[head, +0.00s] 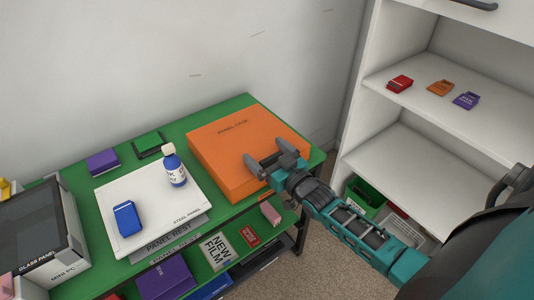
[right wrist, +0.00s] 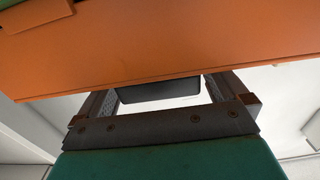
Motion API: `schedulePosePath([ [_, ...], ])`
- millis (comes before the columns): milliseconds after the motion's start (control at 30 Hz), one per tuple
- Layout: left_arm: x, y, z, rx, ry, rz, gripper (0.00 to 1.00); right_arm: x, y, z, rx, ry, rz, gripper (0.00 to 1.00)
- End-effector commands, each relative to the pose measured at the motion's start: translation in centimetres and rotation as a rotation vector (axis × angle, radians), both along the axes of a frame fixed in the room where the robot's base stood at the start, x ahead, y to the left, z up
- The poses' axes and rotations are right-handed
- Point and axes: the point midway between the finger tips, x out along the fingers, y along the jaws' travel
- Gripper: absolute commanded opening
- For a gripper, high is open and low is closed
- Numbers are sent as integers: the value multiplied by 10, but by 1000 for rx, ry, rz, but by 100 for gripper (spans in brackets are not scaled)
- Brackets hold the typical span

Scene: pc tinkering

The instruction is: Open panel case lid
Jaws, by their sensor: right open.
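The orange panel case (head: 235,130) lies flat on the green table at its right end, with "PANEL CASE" printed on top. Its lid looks shut. My right gripper (head: 266,153) is open at the case's near right side, its fingers showing over the case's edge in the head view. In the right wrist view, the orange case (right wrist: 150,45) fills the upper part, close in front of the open, empty fingers (right wrist: 162,95). I cannot tell whether they touch it. My left gripper is not in view.
A mini PC (head: 40,240) stands at left. A white shelf unit (head: 420,150) stands right, with small packets. A small pink block (head: 270,212) sits below the case's near side.

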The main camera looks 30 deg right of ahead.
Motion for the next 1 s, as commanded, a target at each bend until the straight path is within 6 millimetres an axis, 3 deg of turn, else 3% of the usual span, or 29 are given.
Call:
schedulePosePath([
  [300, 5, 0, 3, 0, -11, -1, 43, 2, 0, 0, 0, 0, 0, 98],
  [1000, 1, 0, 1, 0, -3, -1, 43, 1, 0, 0, 0, 0, 0, 31],
])
